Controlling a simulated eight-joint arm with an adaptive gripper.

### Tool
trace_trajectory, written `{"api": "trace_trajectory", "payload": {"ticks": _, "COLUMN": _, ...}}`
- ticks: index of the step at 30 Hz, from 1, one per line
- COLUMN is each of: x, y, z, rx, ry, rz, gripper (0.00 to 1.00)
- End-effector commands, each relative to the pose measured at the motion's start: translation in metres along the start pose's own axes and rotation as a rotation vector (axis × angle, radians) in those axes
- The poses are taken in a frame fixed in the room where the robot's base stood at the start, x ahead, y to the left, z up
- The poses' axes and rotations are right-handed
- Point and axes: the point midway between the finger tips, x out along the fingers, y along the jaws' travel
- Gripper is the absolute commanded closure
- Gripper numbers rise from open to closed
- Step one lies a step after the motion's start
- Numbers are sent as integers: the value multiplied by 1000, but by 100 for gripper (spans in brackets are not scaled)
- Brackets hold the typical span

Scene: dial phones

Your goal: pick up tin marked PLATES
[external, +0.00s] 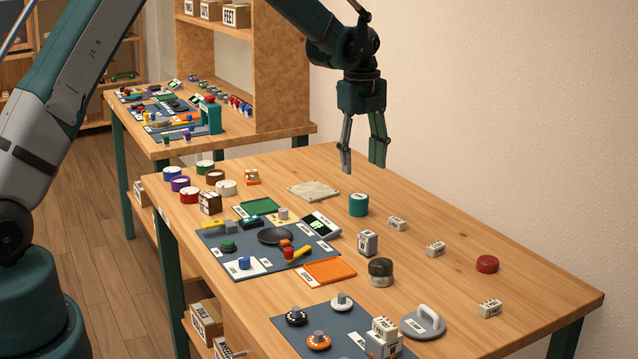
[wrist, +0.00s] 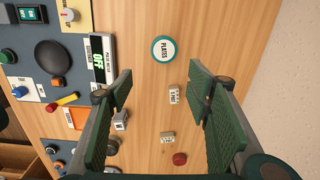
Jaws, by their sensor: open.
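The tin marked PLATES is a teal round tin (external: 358,205) with a pale lid, standing upright on the wooden table. In the wrist view the tin (wrist: 164,49) shows from above, its white lid reading PLATES. My gripper (external: 362,168) is open and empty, in the air above the table near the tin. In the wrist view the gripper (wrist: 163,90) has its two fingers wide apart, with the tin beyond the fingertips and touching neither finger.
Small labelled blocks (external: 397,223) stand right of the tin, and a grey labelled block (external: 367,243) stands in front. A pale square plate (external: 314,190) lies left of it. A red round piece (external: 487,264) lies farther right. A dark panel with dials (external: 215,247) lies left.

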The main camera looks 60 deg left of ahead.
Motion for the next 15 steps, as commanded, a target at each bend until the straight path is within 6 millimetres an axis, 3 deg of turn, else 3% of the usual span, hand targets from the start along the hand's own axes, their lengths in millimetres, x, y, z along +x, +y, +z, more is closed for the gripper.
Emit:
{"api": "trace_trajectory", "payload": {"ticks": 6, "x": 32, "y": -8, "z": 20, "rx": 61, "ry": 9, "rz": 23, "gripper": 51}}
{"api": "trace_trajectory", "payload": {"ticks": 15, "x": 41, "y": -9, "z": 25, "rx": 83, "ry": 12, "rz": 30, "gripper": 51}}
